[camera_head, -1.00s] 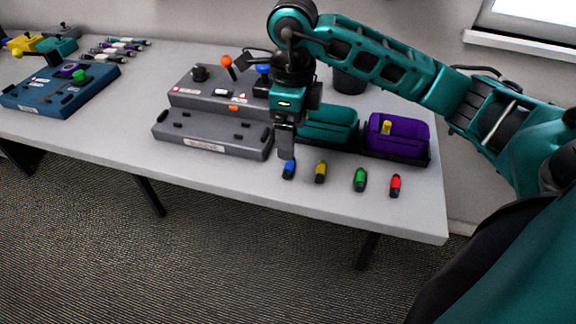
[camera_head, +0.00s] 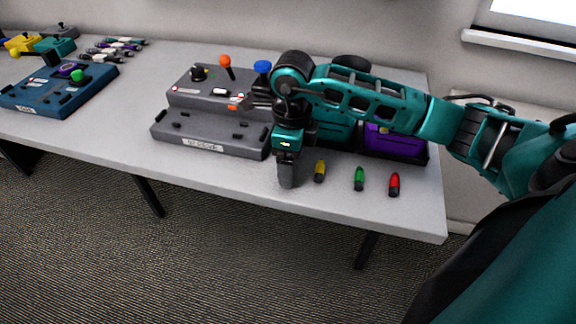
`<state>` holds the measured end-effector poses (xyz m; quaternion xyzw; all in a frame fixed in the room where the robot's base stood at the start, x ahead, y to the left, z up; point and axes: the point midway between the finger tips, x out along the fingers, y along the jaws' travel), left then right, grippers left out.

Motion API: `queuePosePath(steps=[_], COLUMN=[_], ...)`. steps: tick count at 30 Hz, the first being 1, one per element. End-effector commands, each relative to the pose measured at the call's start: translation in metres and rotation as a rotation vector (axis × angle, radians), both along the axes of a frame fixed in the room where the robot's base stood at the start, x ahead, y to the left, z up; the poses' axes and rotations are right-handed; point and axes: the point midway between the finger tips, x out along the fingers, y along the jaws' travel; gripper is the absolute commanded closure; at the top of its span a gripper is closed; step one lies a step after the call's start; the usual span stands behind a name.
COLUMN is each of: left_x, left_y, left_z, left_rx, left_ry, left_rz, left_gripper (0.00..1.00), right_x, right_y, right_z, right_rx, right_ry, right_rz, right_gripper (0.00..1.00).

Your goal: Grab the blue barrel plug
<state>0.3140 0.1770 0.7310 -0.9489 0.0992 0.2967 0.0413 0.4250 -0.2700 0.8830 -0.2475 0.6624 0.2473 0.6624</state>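My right gripper (camera_head: 287,172) points straight down at the front of the table, left of the yellow plug. It is seen from one side, so I cannot tell whether its fingers are open or shut. The blue barrel plug is not visible; the gripper covers the spot where it lay. My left gripper is not in view.
A yellow plug (camera_head: 320,171), a green plug (camera_head: 359,179) and a red plug (camera_head: 394,185) lie to the right. Behind are a purple bin (camera_head: 396,141) and a teal bin (camera_head: 333,131). A grey device (camera_head: 210,136) stands close on the left. The table (camera_head: 215,182) is clear in front.

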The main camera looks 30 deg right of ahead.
Motion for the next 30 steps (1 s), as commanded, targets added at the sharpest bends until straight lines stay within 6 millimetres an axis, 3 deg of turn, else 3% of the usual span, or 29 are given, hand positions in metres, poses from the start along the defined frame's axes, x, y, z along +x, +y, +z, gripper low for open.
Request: queuePosePath(steps=[2,17,26,30], left_x=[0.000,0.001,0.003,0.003], left_y=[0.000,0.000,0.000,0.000], left_z=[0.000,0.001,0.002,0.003], left_rx=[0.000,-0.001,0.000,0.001], left_ry=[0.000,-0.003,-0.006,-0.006], left_rz=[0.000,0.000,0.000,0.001], left_gripper=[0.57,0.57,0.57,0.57], right_x=[0.000,0.000,0.000,0.001], right_y=[0.000,0.000,0.000,0.000], right_z=[0.000,0.000,0.003,0.013], right_rx=[0.000,0.000,0.000,0.000], right_ry=[0.000,0.000,-0.001,-0.004], right_rz=[0.000,0.000,0.000,-0.001], right_gripper=[0.29,0.76,0.77,0.77])
